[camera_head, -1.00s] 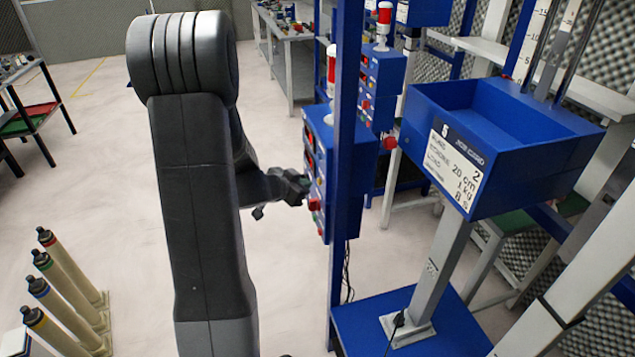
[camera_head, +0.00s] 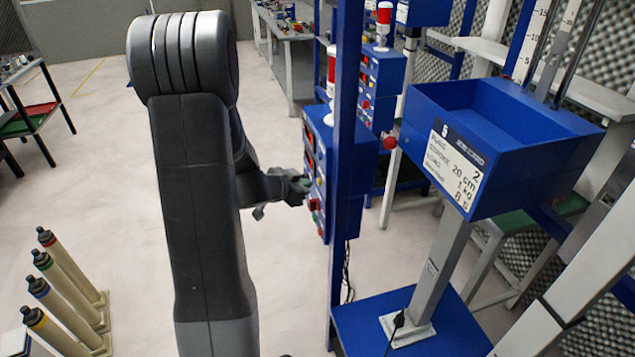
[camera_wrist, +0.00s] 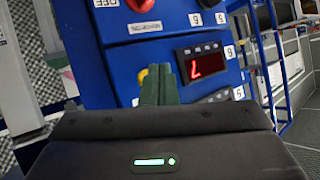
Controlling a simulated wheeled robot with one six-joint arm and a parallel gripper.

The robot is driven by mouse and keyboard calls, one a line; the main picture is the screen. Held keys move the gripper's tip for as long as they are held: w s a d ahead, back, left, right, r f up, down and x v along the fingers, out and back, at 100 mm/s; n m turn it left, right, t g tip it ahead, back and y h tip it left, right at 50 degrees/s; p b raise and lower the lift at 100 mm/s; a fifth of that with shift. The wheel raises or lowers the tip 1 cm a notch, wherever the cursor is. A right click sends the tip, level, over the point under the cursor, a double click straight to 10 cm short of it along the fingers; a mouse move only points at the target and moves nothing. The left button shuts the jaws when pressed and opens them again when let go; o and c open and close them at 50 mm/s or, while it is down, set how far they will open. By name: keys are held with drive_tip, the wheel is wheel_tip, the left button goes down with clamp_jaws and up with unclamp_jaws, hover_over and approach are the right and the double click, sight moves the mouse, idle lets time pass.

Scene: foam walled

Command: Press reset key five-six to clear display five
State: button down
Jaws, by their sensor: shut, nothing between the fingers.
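A blue control box (camera_head: 343,165) is fixed to a blue post, its key panel facing left toward my arm. My gripper (camera_head: 303,186) is at that panel, with its fingers shut and empty. In the wrist view, the fingers (camera_wrist: 160,78) point at the panel of the box (camera_wrist: 120,62), and whether they touch it is unclear. A display (camera_wrist: 201,62) to their right glows with one red character, seemingly upside down. A yellow key (camera_wrist: 143,75) is partly hidden behind the fingers. A red button (camera_wrist: 139,4) is above. The small number labels are hard to read.
A blue tray (camera_head: 480,190) marked 5 stands right of the post (camera_head: 345,60). A similar blue box (camera_head: 383,85) is behind. Several capped rods (camera_head: 70,265) stand at lower left.

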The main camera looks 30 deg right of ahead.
drive_tip(key=shift+d, duration=0.1)
drive_tip(key=shift+s+d, duration=0.1)
drive_tip(key=shift+d, duration=0.2)
drive_tip(key=shift+s+d+p, duration=0.1)
drive_tip(key=shift+d+p, duration=0.25)
drive_tip(key=shift+d, duration=0.1)
idle(0.6)
drive_tip(key=shift+a, duration=0.2)
drive_tip(key=shift+w+a+p, duration=0.2)
drive_tip(key=shift+a+p, duration=0.1)
drive_tip(key=shift+a, duration=0.35)
drive_tip(key=a, duration=0.2)
drive_tip(key=w+a+p, duration=0.1)
drive_tip(key=a, duration=0.2)
idle(0.4)
drive_tip(key=shift+d, duration=0.15)
idle(0.4)
